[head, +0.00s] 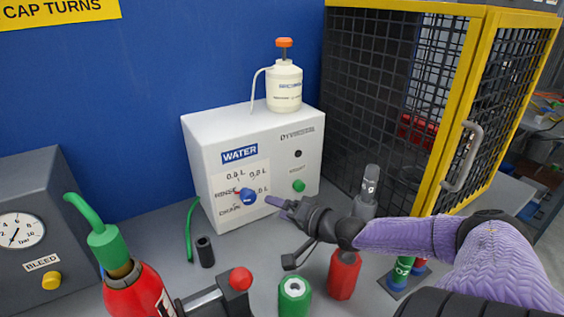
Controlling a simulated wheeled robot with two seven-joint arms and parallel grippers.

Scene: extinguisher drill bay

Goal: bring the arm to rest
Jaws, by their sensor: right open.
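My right gripper (283,232) reaches in from the right on a purple-sleeved arm (420,237). Its jaws are open and nothing shows between them. It is in front of the white water box (212,150), near its blue knob (247,195); I cannot tell whether a finger touches the knob. The box has a green button (299,186) and a small black button (298,153). My left gripper is not in view.
A white pump bottle (285,88) stands on the box. A red extinguisher (138,292) with green hose is front left, beside a gauge box (38,215). A green-topped cylinder (294,297) and red bottle (343,275) stand below the gripper. A yellow-framed mesh cage (460,110) rises right.

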